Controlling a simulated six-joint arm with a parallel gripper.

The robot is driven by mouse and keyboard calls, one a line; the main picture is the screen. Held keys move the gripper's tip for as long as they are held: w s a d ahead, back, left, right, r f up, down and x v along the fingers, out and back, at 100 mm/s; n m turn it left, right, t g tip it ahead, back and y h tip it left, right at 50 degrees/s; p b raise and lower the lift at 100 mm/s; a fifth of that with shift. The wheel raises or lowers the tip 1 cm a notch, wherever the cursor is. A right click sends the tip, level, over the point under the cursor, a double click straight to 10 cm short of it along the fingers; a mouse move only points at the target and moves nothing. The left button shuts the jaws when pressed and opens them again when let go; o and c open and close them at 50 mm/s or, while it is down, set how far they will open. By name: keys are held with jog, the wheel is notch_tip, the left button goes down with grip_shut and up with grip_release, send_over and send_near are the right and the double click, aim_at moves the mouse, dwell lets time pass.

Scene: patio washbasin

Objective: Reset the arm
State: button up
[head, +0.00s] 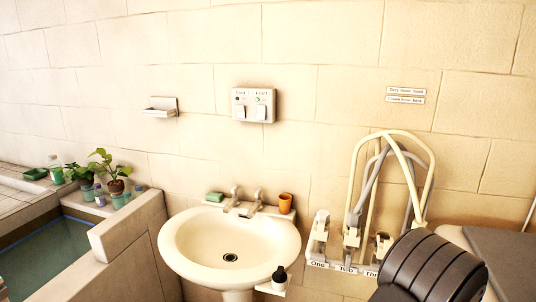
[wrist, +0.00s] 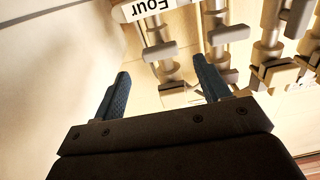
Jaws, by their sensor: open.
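My gripper (wrist: 160,68) shows in the wrist view with its two dark blue fingers apart and nothing held between them. Close beyond the fingertips is the valve rack (wrist: 185,28), seen upside down, with a white label reading "Four". One valve handle lies near the right finger; I cannot tell whether they touch. In the head view the gripper itself does not show. A dark ribbed part of my arm (head: 430,270) stands at the lower right and hides the right end of the valve rack (head: 318,245), whose labels "One", "Two" and part of a third are visible.
Pale hoses (head: 362,160) loop above the rack. Left of it is a white washbasin (head: 180,245) with a green soap (head: 214,197), an orange cup (head: 285,203) and a dark bottle (head: 279,276). A switch panel (head: 254,105) is on the wall. Potted plants (head: 115,185) stand left.

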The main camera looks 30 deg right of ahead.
jog(key=x, duration=0.8)
jog(key=shift+w+d, duration=0.2)
jog(key=shift+w, duration=0.1)
jog(key=shift+d+f+n, duration=0.1)
jog(key=shift+d+n, duration=0.05)
jog(key=shift+n, duration=0.55)
jog(key=v, duration=1.7)
jog(key=w+d+m, duration=0.9)
jog(key=m, duration=0.1)
jog(key=shift+d+r+m, duration=0.2)
jog(key=shift+r+m, duration=0.1)
